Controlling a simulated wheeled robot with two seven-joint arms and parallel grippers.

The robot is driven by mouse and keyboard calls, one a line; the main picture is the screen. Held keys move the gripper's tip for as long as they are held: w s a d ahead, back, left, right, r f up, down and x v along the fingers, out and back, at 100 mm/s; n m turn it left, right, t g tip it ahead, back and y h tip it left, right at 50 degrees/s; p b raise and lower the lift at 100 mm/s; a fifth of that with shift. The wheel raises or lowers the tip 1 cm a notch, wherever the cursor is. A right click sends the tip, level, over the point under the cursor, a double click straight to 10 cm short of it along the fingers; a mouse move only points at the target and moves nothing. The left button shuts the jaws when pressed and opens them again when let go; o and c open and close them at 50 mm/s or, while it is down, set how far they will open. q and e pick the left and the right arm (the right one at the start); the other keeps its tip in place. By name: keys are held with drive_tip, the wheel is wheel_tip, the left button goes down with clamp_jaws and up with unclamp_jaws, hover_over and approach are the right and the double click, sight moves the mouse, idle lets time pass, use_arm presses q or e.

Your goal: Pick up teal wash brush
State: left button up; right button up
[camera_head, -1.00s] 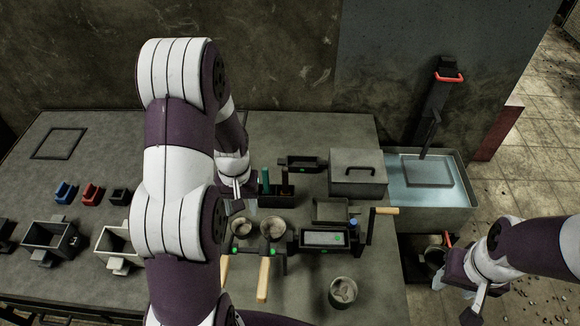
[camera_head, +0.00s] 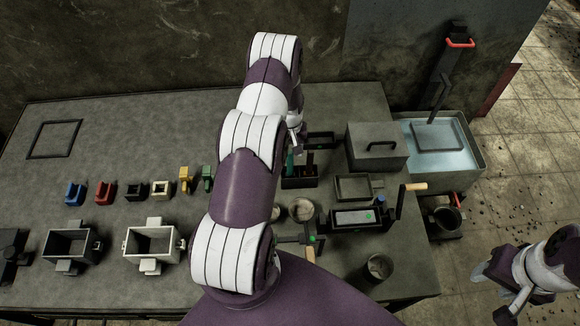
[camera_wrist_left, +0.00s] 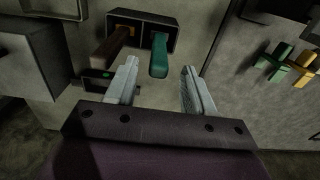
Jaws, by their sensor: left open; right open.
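The teal wash brush (camera_wrist_left: 159,55) stands handle-out in a dark holder box (camera_wrist_left: 172,20) in the left wrist view, beside a brown-handled tool (camera_wrist_left: 110,46). In the head view the teal handle (camera_head: 290,163) shows just right of my left arm, in the dark box (camera_head: 300,183). My left gripper (camera_wrist_left: 155,85) is open and empty, and the teal handle lies ahead of it, between the lines of its two fingers. In the head view the left fingers are mostly hidden by the arm. My right gripper (camera_head: 494,290) is open and empty, right of the table over the floor.
A grey lidded box (camera_head: 376,147) and a water tank (camera_head: 470,150) stand right of the holder. Small coloured blocks, including a green one (camera_head: 207,176), and open flasks (camera_head: 72,244) are at left. A crank-handled device (camera_head: 358,218) is in front.

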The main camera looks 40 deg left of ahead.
sight(290, 168)
use_arm(q)
wheel_tip(290, 168, down, 4)
drive_tip(key=shift+d+r+p, duration=0.15)
drive_tip(key=shift+r+p, duration=0.05)
drive_tip(key=shift+p, duration=0.3)
drive_tip(key=shift+w+f, duration=0.1)
drive_tip(key=shift+f, duration=0.1)
clamp_jaws()
drive_tip(key=shift+r, duration=0.1)
